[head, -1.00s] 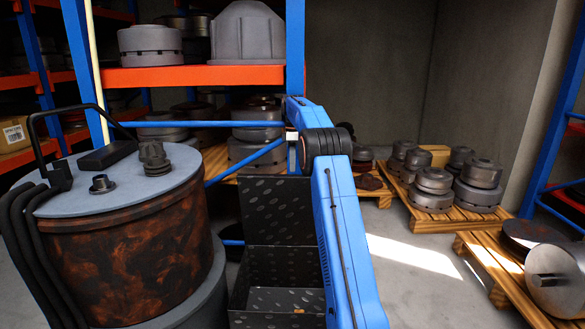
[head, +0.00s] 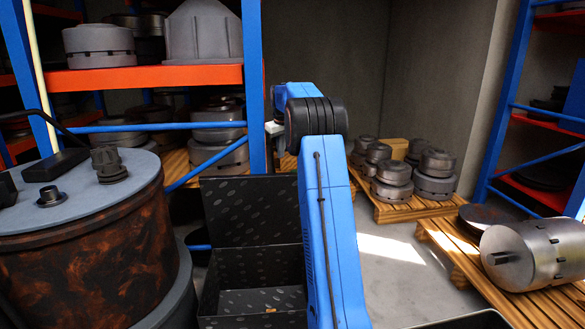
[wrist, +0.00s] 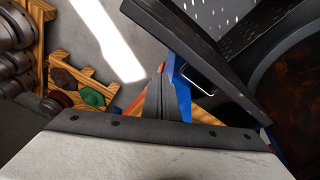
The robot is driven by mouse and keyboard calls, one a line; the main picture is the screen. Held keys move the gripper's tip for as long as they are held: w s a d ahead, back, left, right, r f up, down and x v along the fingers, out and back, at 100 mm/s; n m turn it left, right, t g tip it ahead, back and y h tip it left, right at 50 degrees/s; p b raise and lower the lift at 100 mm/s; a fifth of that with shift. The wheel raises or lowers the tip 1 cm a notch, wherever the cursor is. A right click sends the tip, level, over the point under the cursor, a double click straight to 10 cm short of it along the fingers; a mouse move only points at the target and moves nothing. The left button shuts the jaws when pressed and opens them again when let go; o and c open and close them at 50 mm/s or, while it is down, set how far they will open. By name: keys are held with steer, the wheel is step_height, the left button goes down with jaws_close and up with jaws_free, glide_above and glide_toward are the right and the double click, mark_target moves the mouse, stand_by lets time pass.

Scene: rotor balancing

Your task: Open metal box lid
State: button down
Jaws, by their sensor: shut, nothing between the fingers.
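The dark metal box (head: 262,300) stands on the floor at the lower middle of the head view, partly hidden by my blue arm. Its lid (head: 250,215) stands raised at the back, with its patterned inner face showing and the box interior open. In the wrist view, a dark panel edge (wrist: 190,50), seemingly the lid, slants across the upper middle. My gripper (wrist: 162,82) shows in the wrist view as dark fingers, shut and empty, close to that panel. Whether they touch is unclear. In the head view my arm hides the fingers.
A rusty drum with a grey top (head: 95,230) stands close left of the box. Shelves with orange beams (head: 150,78) are behind. Pallets with metal parts (head: 415,205) and a large metal cylinder (head: 535,255) are at right. Bare floor (head: 395,270) lies between.

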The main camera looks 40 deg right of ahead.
steer(key=s+d+r+m+t+h, duration=0.1)
steer(key=s+d+r+m, duration=0.1)
steer(key=s+d+m, duration=0.3)
steer(key=shift+m, duration=0.3)
steer(key=shift+w+a+f, duration=0.2)
steer(key=shift+a+f, duration=0.05)
steer(key=shift+f, duration=1.25)
steer(key=shift+w+a+f, duration=0.2)
steer(key=shift+f, duration=1.25)
steer(key=shift+w+a+f, duration=0.2)
steer(key=shift+a+f, duration=0.05)
steer(key=shift+f, duration=1.25)
steer(key=s+a+f, duration=0.1)
steer(key=s+a, duration=0.3)
steer(key=s, duration=0.2)
steer(key=shift+s+a, duration=0.2)
steer(key=shift+s, duration=0.1)
steer(key=v, duration=1.7)
steer(key=shift+s+a, duration=0.2)
steer(key=shift+s, duration=0.15)
